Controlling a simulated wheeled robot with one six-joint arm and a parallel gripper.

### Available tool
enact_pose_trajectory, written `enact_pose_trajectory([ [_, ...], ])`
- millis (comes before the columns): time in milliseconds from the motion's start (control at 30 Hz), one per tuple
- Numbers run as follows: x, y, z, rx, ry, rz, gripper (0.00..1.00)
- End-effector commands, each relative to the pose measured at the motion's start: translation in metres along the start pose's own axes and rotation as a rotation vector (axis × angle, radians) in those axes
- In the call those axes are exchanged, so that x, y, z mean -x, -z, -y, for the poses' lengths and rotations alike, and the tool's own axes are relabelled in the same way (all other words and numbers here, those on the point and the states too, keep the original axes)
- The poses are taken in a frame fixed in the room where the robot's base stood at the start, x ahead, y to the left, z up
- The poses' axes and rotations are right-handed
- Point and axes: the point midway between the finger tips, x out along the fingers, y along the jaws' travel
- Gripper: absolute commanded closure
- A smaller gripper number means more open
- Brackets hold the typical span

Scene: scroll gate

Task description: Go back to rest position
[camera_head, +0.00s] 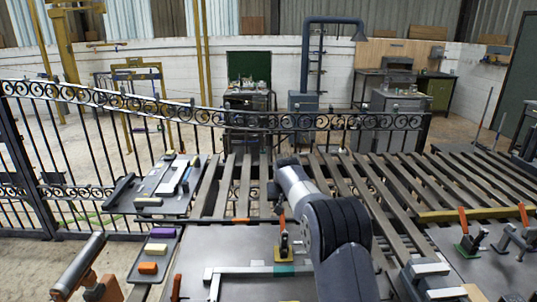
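My grey arm (318,215) reaches up from the bottom centre and bends over the slatted bench. A dark part at its far end, perhaps my gripper (273,191), shows just left of the pale elbow-like link. Its fingers are too small and too covered to read, and I see nothing clearly held there. A toggle clamp with an orange handle (283,239) stands on the metal plate below that end. The black scroll gate (215,119) stands upright behind the bench.
More clamps (467,235) stand at right. A metal square (225,269) lies on the near plate. The slats (400,190) right of my arm look clear.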

Motion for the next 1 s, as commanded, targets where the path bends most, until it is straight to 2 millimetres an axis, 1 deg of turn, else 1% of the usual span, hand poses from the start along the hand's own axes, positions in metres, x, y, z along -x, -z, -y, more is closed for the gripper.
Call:
enact_pose_trajectory([
  [100,-0.018,0.0,0.0,0.0,-0.001,0.004,0.62],
  [300,-0.048,0.0,0.0,0.0,-0.001,0.003,0.62],
  [500,-0.073,0.0,0.0,0.0,0.0,0.002,0.62],
  [733,-0.088,0.0,0.0,0.0,0.0,0.001,0.62],
  [1000,-0.091,-0.001,0.0,0.0,0.0,-0.002,0.62],
])
